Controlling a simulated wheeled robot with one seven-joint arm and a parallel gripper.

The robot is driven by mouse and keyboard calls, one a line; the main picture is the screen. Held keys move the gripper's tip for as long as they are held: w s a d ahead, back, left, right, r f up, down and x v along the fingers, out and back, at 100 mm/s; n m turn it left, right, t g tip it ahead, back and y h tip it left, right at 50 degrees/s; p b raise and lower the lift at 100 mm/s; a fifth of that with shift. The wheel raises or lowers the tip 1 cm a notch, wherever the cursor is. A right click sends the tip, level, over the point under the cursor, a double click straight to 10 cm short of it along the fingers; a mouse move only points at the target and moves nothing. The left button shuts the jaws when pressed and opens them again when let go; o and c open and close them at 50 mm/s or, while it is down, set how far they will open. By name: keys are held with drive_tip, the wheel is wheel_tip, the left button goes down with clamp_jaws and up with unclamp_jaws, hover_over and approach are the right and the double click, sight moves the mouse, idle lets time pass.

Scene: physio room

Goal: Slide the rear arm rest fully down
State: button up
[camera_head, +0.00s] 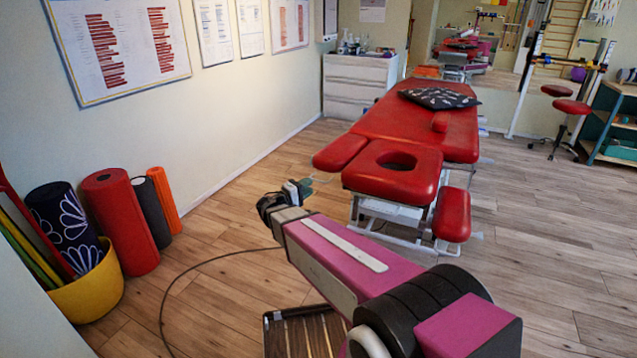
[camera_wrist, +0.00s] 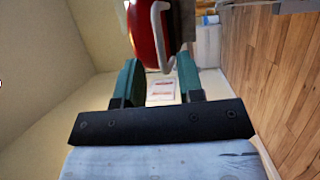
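The red massage table has two arm rests at its head end. The one on the wall side (camera_head: 340,151) sits up near table height; the one on the right (camera_head: 452,214) hangs lower. I take the wall-side one as the rear arm rest. My gripper (camera_head: 300,189) is just below and in front of it, by a thin metal loop (camera_head: 323,178). In the wrist view my gripper (camera_wrist: 160,68) has its green fingers apart, with the red pad (camera_wrist: 143,38) and the curved metal handle (camera_wrist: 157,30) at their tips. I cannot tell whether they touch.
The face-hole headrest (camera_head: 375,178) is right of the gripper. A patterned cushion (camera_head: 438,98) lies on the table. Rolled mats (camera_head: 121,220) and a yellow bin (camera_head: 98,288) stand by the left wall. A dark cable (camera_head: 205,262) crosses the floor.

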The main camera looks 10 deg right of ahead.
sight(318, 181)
drive_tip(key=x, duration=0.5)
drive_tip(key=shift+w+d, duration=0.2)
drive_tip(key=shift+d, duration=0.05)
clamp_jaws()
